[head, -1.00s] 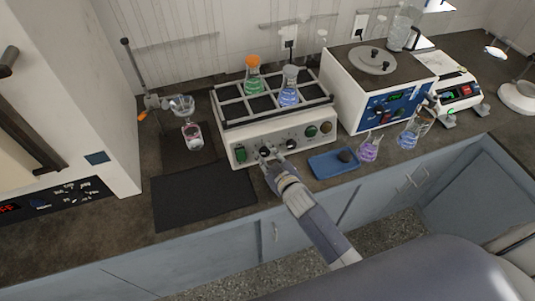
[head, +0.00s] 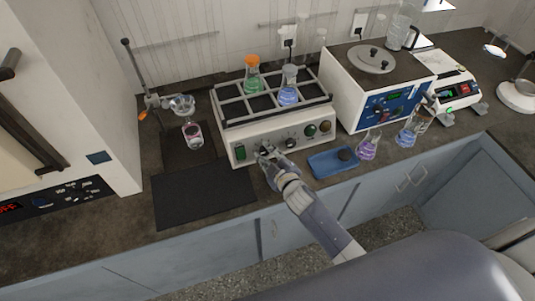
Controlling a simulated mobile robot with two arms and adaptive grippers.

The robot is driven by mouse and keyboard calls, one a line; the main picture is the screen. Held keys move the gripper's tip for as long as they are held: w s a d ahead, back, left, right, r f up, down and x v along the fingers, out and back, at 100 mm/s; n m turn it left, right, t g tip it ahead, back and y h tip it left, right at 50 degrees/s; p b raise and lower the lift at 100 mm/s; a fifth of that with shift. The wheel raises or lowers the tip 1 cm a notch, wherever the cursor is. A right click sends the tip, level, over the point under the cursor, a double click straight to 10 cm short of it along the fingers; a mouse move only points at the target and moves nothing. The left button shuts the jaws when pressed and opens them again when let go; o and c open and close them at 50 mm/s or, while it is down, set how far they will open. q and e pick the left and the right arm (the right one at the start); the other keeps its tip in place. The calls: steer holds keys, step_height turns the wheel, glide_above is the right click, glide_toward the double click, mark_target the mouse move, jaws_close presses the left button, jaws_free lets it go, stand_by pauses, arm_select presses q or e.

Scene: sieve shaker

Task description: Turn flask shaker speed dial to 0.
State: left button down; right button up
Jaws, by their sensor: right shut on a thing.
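The flask shaker (head: 245,140) stands on the counter, a cream box with a frame on top that holds a green flask (head: 252,80) and a blue flask (head: 289,92). Its front panel has a green switch (head: 240,153), a dark dial (head: 291,143) in the middle, and round knobs towards the right. My right gripper (head: 266,154) is at the left part of the panel, shut on the dial there. The fingers cover most of that dial, so its pointer and setting cannot be read. My left gripper is not in view.
A blue tray (head: 323,167) with a dark item lies right of my right gripper. A purple flask (head: 369,147) and a blue flask (head: 407,136) stand near the counter edge. A black mat (head: 205,195) lies front left. A white-and-blue machine (head: 350,100) stands right of the shaker.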

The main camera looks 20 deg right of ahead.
steer(key=o, duration=1.1)
steer(key=v, duration=1.2)
